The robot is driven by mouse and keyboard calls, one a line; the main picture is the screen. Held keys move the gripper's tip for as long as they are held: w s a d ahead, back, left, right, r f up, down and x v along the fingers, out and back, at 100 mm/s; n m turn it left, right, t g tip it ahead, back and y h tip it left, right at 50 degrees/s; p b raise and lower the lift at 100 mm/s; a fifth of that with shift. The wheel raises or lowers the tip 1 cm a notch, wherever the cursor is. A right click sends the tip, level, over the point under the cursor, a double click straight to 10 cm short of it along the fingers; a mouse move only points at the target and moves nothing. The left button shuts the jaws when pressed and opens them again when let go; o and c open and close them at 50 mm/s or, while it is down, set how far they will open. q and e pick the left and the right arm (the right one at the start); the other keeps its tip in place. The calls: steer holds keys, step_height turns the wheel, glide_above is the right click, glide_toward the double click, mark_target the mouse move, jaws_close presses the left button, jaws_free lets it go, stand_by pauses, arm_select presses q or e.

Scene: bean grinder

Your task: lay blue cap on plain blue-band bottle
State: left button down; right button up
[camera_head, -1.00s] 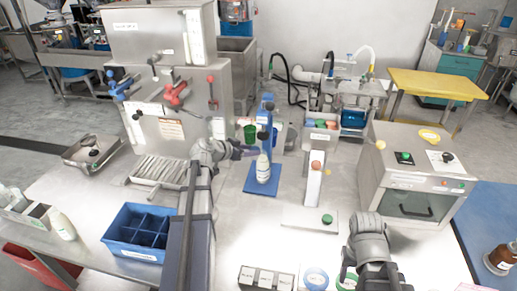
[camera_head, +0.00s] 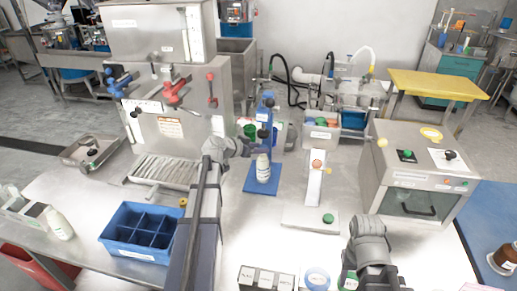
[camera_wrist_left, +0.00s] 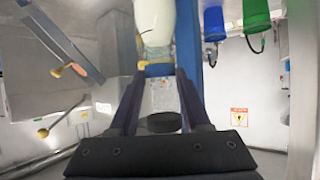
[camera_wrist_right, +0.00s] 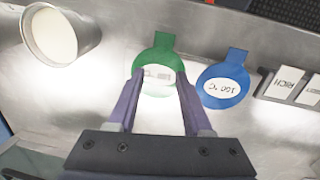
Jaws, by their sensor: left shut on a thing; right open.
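A white bottle (camera_head: 263,172) stands upright on the base of a blue press stand (camera_head: 266,113). In the left wrist view its pale body (camera_wrist_left: 155,20) shows at the top, inverted. My left gripper (camera_head: 256,148) is at the bottle's neck. It is shut on a small blue piece, seemingly the blue cap (camera_wrist_left: 158,70), which lines up with the neck; I cannot tell if it touches it. A black press disc (camera_wrist_left: 165,122) shows between the fingers. My right gripper (camera_wrist_right: 156,80) is open and empty above a green tag (camera_wrist_right: 160,58).
A blue divided crate (camera_head: 138,232) and another white bottle (camera_head: 59,224) are at the left. A blue tag marked 150 °C (camera_wrist_right: 222,86) and black label blocks (camera_head: 266,279) lie at the front. A grey oven (camera_head: 415,170) stands right.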

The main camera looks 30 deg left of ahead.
arm_select(q)
steer(key=shift+f, duration=0.35)
arm_select(e)
steer(key=shift+f, duration=0.35)
arm_select(q)
steer(key=shift+c, duration=1.8)
jaws_free()
steer(key=shift+r, duration=0.15)
arm_select(e)
steer(key=shift+r, duration=0.1)
